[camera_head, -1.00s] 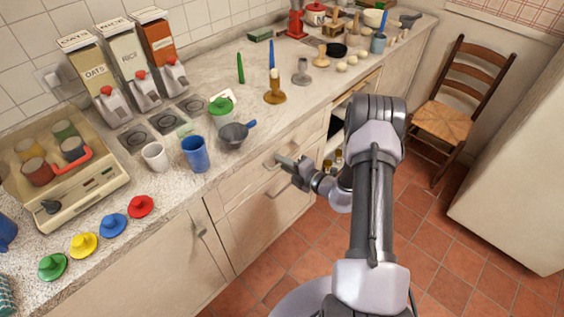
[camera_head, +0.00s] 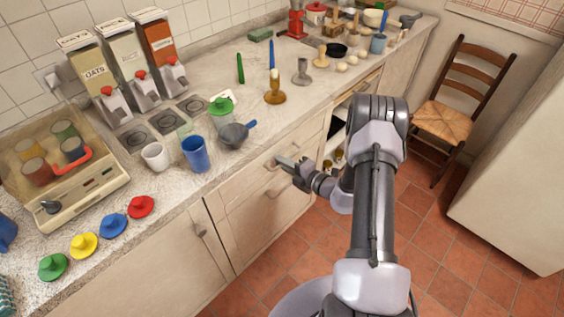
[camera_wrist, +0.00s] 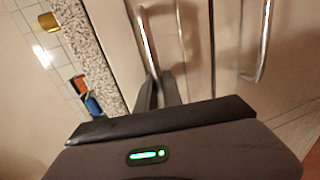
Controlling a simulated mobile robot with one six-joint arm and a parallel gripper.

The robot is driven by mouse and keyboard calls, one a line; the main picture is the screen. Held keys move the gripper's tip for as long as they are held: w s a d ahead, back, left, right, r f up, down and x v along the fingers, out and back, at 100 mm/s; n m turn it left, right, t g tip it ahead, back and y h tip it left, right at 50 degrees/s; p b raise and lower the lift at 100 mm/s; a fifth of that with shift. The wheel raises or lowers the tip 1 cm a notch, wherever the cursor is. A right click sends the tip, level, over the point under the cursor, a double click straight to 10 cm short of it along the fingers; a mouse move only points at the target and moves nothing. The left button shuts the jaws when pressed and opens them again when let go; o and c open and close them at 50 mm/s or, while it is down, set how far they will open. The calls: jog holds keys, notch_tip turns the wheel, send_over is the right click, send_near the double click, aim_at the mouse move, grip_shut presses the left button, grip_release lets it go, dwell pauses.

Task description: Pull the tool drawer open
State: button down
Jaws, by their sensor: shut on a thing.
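The drawer front (camera_head: 240,178) is a pale wood panel under the counter edge, with a metal bar handle (camera_head: 270,163). My gripper (camera_head: 284,161) is at this handle, at its right end in the head view. In the wrist view the bar handle (camera_wrist: 148,40) runs down to between my dark fingers (camera_wrist: 161,92), which are shut on it. The fingers partly hide the handle. The drawer front looks about flush with the cabinet; I cannot tell whether there is a small gap.
A lower drawer handle (camera_wrist: 262,45) shows beside it in the wrist view. The speckled counter (camera_head: 218,68) holds a blue cup (camera_head: 195,154), a dark pan (camera_head: 233,136) and several other items above. A chair (camera_head: 445,115) stands at the right. Tiled floor (camera_head: 300,240) lies clear in front.

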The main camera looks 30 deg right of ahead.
jog(key=f+p+v, duration=0.1)
jog(key=f+v, duration=0.2)
jog(key=v, duration=1.2)
jog(key=s+f+p+v, duration=0.1)
jog(key=f+p+v, duration=0.1)
jog(key=v, duration=1.3)
jog(key=shift+s+d+f, duration=0.25)
jog(key=shift+s+f, duration=0.3)
jog(key=shift+f, duration=0.05)
jog(key=c, duration=1.5)
grip_release()
jog(key=p+v, duration=0.3)
jog(key=v, duration=1.4)
jog(key=shift+s, duration=0.2)
jog(key=shift+d, duration=0.1)
